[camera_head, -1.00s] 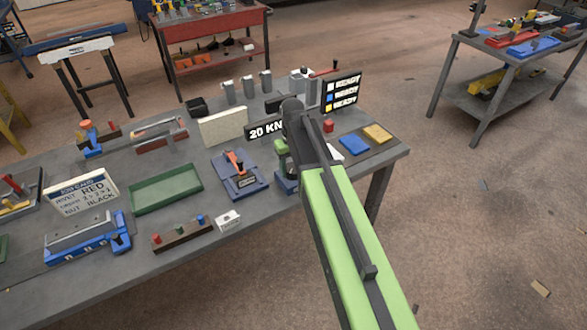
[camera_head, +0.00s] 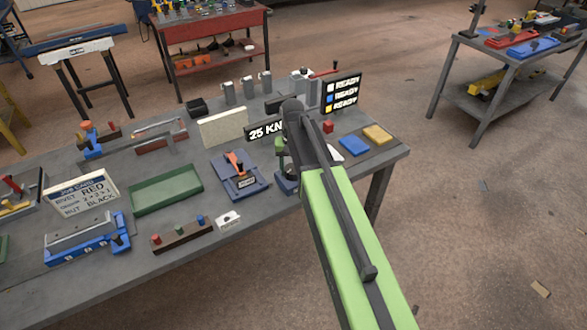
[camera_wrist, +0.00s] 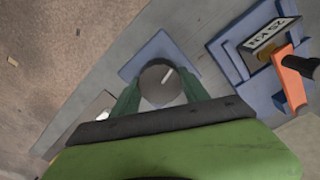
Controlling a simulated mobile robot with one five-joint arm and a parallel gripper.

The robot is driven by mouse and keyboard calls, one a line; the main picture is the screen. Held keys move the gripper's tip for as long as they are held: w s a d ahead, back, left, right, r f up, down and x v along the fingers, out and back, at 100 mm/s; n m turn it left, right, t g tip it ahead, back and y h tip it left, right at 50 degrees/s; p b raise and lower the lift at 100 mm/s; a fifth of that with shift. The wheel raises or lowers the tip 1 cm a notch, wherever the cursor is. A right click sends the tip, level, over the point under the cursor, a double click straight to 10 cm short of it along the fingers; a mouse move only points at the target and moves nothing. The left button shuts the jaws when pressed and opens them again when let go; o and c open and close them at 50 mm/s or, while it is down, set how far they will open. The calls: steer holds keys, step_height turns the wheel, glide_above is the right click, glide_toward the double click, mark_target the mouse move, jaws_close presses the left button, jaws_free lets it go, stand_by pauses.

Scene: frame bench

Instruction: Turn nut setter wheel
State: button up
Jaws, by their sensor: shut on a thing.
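The nut setter wheel (camera_wrist: 160,84) is a dark round knob with a white index mark, on a blue base plate (camera_wrist: 150,50). My gripper (camera_wrist: 158,94) is shut on it, a dark green finger on each side. In the head view my arm hides the wheel, and the blue base (camera_head: 287,184) shows beside it. A black display (camera_head: 266,130) behind reads 25 KN. The blue tool with an orange lever (camera_head: 240,176) stands left of the wheel; its small plate (camera_wrist: 270,35) also appears to read 25 KN.
A status board (camera_head: 342,93) shows several READY lines at the back right. A green tray (camera_head: 166,190), a job card (camera_head: 80,194) and a block with coloured pegs (camera_head: 181,236) lie left. Blue (camera_head: 354,145) and yellow (camera_head: 377,134) pads lie at the right edge.

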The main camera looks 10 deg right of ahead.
mark_target(293, 168)
steer(key=o, duration=1.4)
step_height(293, 168, up, 18)
steer(key=p, duration=1.7)
steer(key=shift+f, duration=0.25)
